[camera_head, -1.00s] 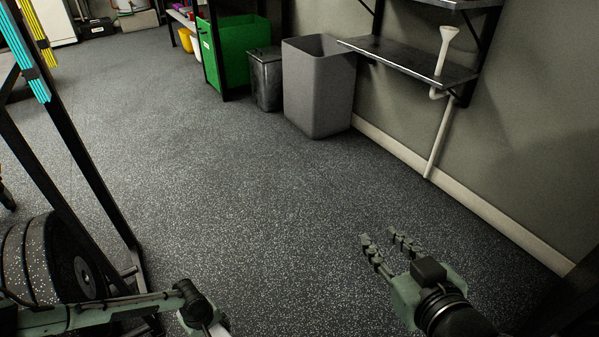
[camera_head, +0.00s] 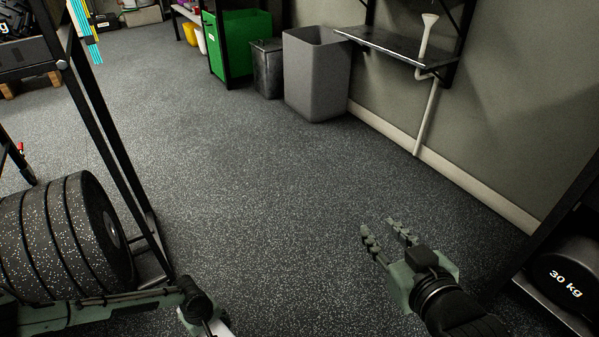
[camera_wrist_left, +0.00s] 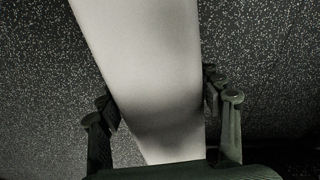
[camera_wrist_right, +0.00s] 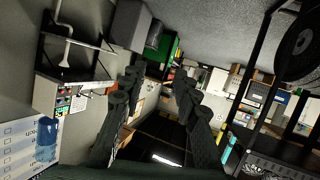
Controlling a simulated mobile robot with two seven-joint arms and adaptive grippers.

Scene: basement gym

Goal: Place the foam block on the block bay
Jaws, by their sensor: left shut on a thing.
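A pale, smooth block (camera_wrist_left: 145,50), which looks like the foam block, fills the middle of the left wrist view. My left gripper (camera_wrist_left: 160,100) is shut on it, with one finger on each side, and speckled floor lies beyond. In the head view my left arm comes in low at the left, and its gripper is mostly cut off at the bottom edge. My right gripper (camera_head: 384,238) is open and empty over bare floor. Its spread fingers also show in the right wrist view (camera_wrist_right: 157,80). I cannot identify the block bay in any view.
A rack with several thick speckled weight plates (camera_head: 70,240) stands close at left. At right is a rack with a 30 kg weight (camera_head: 565,278). A grey bin (camera_head: 317,80), a metal bin (camera_head: 266,70) and a wall shelf (camera_head: 400,50) line the wall. The middle floor is clear.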

